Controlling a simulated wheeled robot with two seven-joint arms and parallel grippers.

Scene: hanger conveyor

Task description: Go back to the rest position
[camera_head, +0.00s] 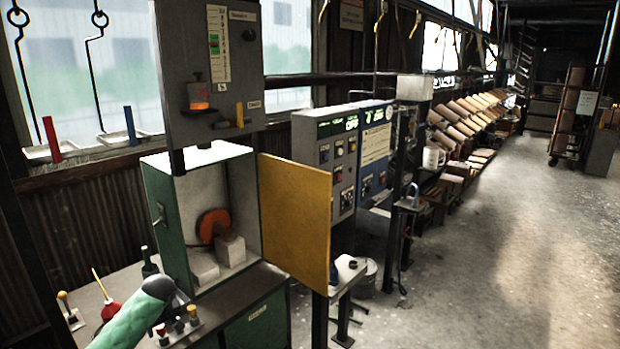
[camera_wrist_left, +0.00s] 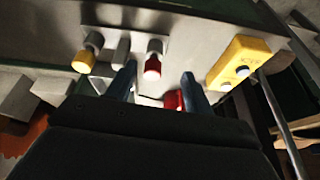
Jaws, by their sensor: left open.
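My left arm, with a green sleeve, comes in at the bottom left of the head view, low in front of the bench with the green machine (camera_head: 165,215). My left gripper is mostly hidden behind the arm there. In the left wrist view my left gripper (camera_wrist_left: 158,73) shows two dark fingers spread apart, with nothing held between them. Beyond the fingers is a grey panel with a red knob (camera_wrist_left: 153,66) and a yellow knob (camera_wrist_left: 84,62). A yellow button box (camera_wrist_left: 238,62) is to the right. My right gripper is in neither view.
The machine's yellow door (camera_head: 294,220) stands open. A red funnel-shaped thing (camera_head: 110,309) and a control block (camera_head: 178,328) are close to my left arm. Hooks with trays (camera_head: 125,138) hang at the upper left. The floor (camera_head: 520,240) at the right is clear.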

